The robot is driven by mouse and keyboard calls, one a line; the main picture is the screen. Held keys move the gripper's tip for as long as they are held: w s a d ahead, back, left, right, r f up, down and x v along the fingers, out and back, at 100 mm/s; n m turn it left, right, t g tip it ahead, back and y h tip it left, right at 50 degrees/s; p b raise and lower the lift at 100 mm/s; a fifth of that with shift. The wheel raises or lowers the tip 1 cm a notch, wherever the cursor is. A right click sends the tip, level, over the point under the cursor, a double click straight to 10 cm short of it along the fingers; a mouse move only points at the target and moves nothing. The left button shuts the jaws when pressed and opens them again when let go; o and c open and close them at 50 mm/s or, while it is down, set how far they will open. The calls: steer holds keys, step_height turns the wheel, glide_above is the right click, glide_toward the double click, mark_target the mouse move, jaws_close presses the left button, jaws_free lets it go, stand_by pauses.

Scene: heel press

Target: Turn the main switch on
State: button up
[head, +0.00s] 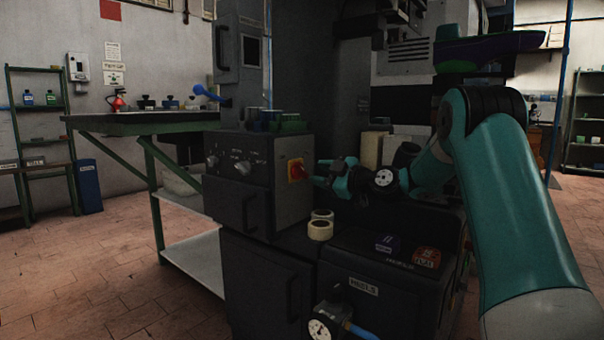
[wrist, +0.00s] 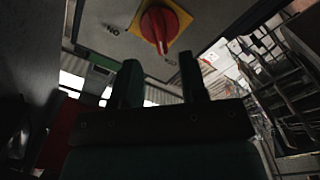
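The main switch (head: 296,170) is a red rotary knob on a yellow plate, on the right side face of the dark control box (head: 236,184). In the wrist view the red knob (wrist: 160,27) shows at the top, just beyond my fingertips, its handle end pointing down in that picture. A small marking (wrist: 112,31) that seems to read ON upside down is left of the knob. My gripper (head: 317,174) is close to the right of the switch in the head view. In the wrist view its two fingers (wrist: 162,80) stand apart with nothing between them. Contact with the knob cannot be told.
Tape rolls (head: 320,229) sit on the ledge below my gripper. Green and blue items (head: 285,122) are on top of the control box. A green-framed table (head: 150,124) stands behind left.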

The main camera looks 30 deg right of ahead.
mark_target(304, 170)
steer(key=x, duration=0.6)
steer(key=shift+w+a, duration=0.1)
steer(key=shift+w, duration=0.25)
jaws_close()
